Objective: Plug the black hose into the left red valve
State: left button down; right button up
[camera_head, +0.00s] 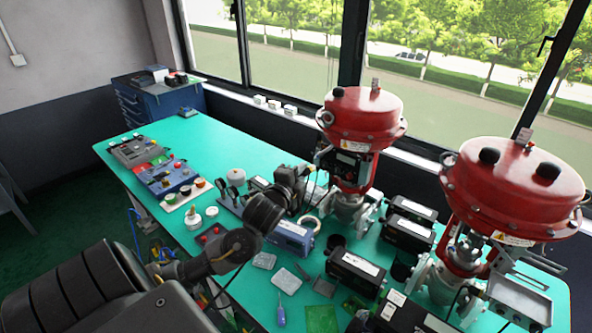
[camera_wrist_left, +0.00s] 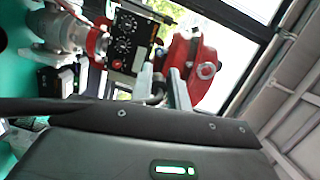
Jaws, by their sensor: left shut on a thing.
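The left red valve (camera_head: 362,115) stands upright at the back edge of the table, with a dark positioner box (camera_head: 350,166) on its side. In the left wrist view the same red valve head (camera_wrist_left: 205,70) and the positioner's dark panel (camera_wrist_left: 128,42) appear tilted sideways. My left gripper (camera_head: 314,170) is close to the left side of this positioner. In the left wrist view its grey fingers (camera_wrist_left: 162,88) are shut on a small dark piece, probably the black hose's end. The rest of the hose cannot be made out clearly. Whether it touches the valve cannot be told. My right gripper is not in view.
A second red valve (camera_head: 514,190) stands at the right. Black boxed instruments (camera_head: 355,272) and a blue-grey box (camera_head: 290,238) lie near the valves. Control panels (camera_head: 168,178) sit at the table's left. The back-left tabletop (camera_head: 210,140) is clear. Windows are behind.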

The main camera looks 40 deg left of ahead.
pick_arm(q)
jog(key=shift+n+y, duration=0.4)
jog(key=shift+y, duration=0.1)
jog(key=shift+a+b+x, duration=0.2)
jog(key=shift+b+x, duration=0.3)
jog(key=shift+x, duration=0.75)
jog(key=shift+a+b+x, duration=0.2)
jog(key=shift+b+x, duration=0.25)
jog(key=shift+x, duration=0.75)
jog(key=shift+s+a+f+y, duration=0.15)
jog(key=shift+a+f+y, duration=0.1)
jog(key=shift+a+y, duration=0.1)
jog(key=shift+w+p, duration=0.2)
jog(key=shift+p, duration=0.3)
jog(key=shift+p, duration=0.35)
jog(key=shift+w, duration=0.4)
jog(key=c, duration=1.3)
grip_release()
jog(key=shift+o, duration=0.2)
